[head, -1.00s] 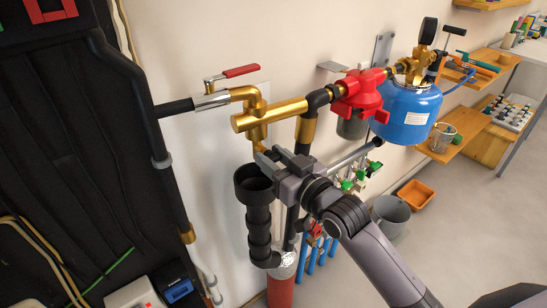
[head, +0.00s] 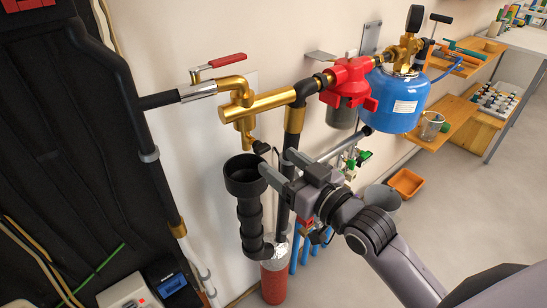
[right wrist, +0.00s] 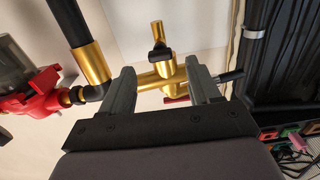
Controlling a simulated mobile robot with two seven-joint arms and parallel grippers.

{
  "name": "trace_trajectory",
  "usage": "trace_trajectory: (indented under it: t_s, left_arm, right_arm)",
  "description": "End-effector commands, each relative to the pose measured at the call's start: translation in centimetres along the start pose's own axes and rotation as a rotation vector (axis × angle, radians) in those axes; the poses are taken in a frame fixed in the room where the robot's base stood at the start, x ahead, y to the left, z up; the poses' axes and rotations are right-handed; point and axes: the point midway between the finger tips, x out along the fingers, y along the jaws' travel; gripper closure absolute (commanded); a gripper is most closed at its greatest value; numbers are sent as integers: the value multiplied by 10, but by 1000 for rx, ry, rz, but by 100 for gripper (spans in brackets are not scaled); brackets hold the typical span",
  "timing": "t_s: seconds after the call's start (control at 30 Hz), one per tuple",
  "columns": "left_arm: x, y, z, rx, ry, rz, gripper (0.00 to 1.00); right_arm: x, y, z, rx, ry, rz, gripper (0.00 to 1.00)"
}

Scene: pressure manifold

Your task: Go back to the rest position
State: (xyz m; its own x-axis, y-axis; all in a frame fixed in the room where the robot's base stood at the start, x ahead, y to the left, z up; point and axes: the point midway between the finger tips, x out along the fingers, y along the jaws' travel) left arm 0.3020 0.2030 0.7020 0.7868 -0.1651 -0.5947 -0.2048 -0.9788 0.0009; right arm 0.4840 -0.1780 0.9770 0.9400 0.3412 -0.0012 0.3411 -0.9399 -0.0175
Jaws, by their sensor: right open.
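My right gripper (head: 277,166) is open in the head view, beside the black pipe and just right of the black funnel-topped drain pipe (head: 246,188). The brass manifold (head: 270,101) with its red-handled valve (head: 228,60) runs above it along the wall. In the right wrist view, my right gripper (right wrist: 162,84) has its two fingers spread, with nothing held between them. The brass manifold (right wrist: 150,80) and a small black-ended brass outlet (right wrist: 158,42) show beyond the fingers. My left gripper is not in view.
A red regulator (head: 350,80) and a blue tank (head: 397,100) with a gauge sit right of the manifold. Wooden shelves (head: 450,122), an orange bin (head: 405,183) and a grey bucket (head: 382,197) stand further right. Open floor lies at the lower right.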

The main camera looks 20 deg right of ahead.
Motion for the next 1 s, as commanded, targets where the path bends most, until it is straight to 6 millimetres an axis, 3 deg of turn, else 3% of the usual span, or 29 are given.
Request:
trace_trajectory:
  t_s: [0.57, 0.67, 0.77, 0.87, 1.0]
  left_arm:
    - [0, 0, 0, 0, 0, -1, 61]
    - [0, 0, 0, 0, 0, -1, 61]
    - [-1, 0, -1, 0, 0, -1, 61]
    - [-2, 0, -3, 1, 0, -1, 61]
    - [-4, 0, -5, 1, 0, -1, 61]
  right_arm:
    - [-6, 0, 0, 0, 0, 0, 38]
    - [-8, 0, 7, 3, -15, 5, 38]
    - [-16, 0, 32, 11, -67, 22, 38]
    - [-32, 0, 76, 21, -159, 52, 38]
    - [-70, -6, 146, 31, -316, 94, 38]
